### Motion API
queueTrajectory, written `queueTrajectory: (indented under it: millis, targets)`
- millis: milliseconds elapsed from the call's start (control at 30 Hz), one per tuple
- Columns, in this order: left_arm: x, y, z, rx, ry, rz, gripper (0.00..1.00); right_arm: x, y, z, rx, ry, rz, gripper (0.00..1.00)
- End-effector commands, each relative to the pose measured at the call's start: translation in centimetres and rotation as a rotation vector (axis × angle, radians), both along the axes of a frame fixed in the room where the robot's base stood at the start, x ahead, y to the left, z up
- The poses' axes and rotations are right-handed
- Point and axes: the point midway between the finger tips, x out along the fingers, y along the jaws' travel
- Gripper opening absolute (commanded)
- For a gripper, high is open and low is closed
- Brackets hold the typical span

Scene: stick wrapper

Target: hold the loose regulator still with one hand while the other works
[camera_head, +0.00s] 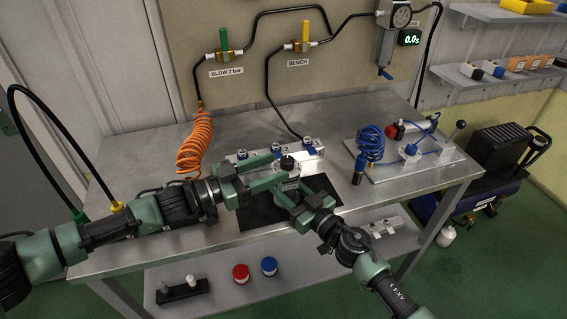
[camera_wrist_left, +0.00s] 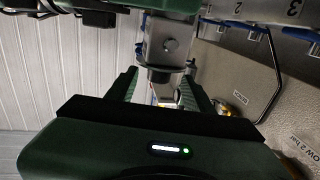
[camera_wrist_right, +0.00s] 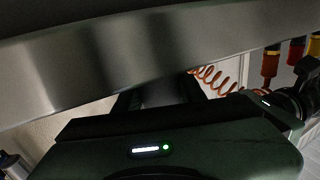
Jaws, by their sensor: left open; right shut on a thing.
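The loose regulator, with a black knob (camera_head: 288,163) on a pale metal body, stands near the middle of the bench, largely hidden by my grippers. My right gripper (camera_head: 291,186) is shut on its body from the front. My left gripper (camera_head: 281,167) is open, with its fingers spread on either side of the knob; I cannot tell whether they touch it. In the left wrist view the regulator's grey block (camera_wrist_left: 170,40) shows ahead of the open fingers. In the right wrist view a broad grey metal surface fills the top and hides the fingertips.
A black mat (camera_head: 262,214) lies under the grippers. A manifold with several fittings (camera_head: 306,147) stands right behind. An orange coiled hose (camera_head: 195,145) hangs left; a plate with blue tubing (camera_head: 415,160) stands right. Red (camera_head: 240,273) and blue (camera_head: 269,266) caps sit on the lower shelf.

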Motion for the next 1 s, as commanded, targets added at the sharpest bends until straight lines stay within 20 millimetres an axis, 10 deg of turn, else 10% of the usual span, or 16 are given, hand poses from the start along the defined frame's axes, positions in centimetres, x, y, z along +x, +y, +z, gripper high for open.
queueTrajectory:
  millis: [667,1000]
  targets:
    - [-1.7,2.0,0.7,-0.032,0.005,-0.012,0.52,-0.1,0.1,-0.1,0.002,0.003,0.003,0.0]
    - [-7.1,-9.4,2.6,-0.178,-0.038,0.008,0.52,-0.1,0.1,-0.1,0.002,0.003,0.003,0.0]
